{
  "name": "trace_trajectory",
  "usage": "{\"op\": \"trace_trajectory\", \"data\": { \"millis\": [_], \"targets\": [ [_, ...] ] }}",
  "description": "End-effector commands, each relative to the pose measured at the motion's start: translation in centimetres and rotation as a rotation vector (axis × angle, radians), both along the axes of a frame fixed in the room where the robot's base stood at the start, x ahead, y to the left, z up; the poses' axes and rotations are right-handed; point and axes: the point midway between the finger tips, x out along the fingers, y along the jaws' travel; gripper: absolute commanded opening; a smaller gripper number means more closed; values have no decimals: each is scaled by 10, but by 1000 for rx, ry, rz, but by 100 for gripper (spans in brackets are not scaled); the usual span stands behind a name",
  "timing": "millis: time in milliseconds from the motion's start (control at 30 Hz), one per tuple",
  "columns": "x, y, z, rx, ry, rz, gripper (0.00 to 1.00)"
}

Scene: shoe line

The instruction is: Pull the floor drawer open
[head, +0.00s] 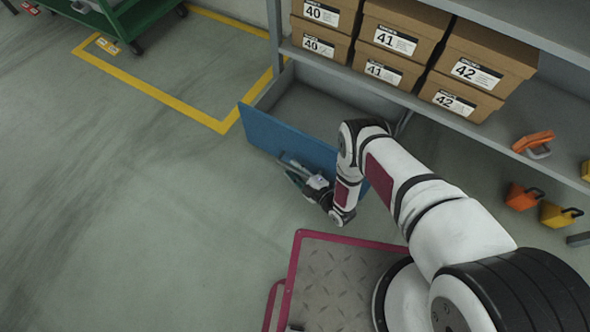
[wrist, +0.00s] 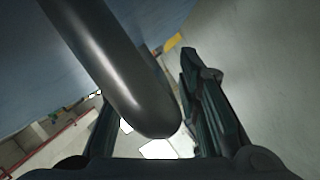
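The floor drawer (head: 262,131) has a blue front and stands pulled out from under the shelf, with its grey interior (head: 312,108) showing and empty where visible. Its blue front fills the upper left of the wrist view (wrist: 30,80). My gripper (head: 296,174) is low at the outer side of the front. In the wrist view the dark, rounded handle (wrist: 120,75) reaches in between the fingers (wrist: 150,100). The fingers are spread apart, with floor visible between them. The left finger is partly hidden behind the handle; whether either finger touches it is unclear.
Shoe boxes (head: 401,32) stand on the shelf above the drawer. Orange (head: 520,197) and yellow (head: 556,214) items sit low at the right. A green cart (head: 135,22) stands at the far left. Yellow tape (head: 155,92) marks the floor. The floor left of the drawer is clear.

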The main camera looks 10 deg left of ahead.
Motion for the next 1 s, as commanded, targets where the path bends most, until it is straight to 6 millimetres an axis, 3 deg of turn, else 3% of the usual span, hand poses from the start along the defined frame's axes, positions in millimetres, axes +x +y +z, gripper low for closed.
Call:
{"op": "trace_trajectory", "data": {
  "millis": [500,1000],
  "targets": [
    [-40,-51,13,-2,2,-1,31],
    [-46,-57,16,-1,1,0,31]
  ]
}}
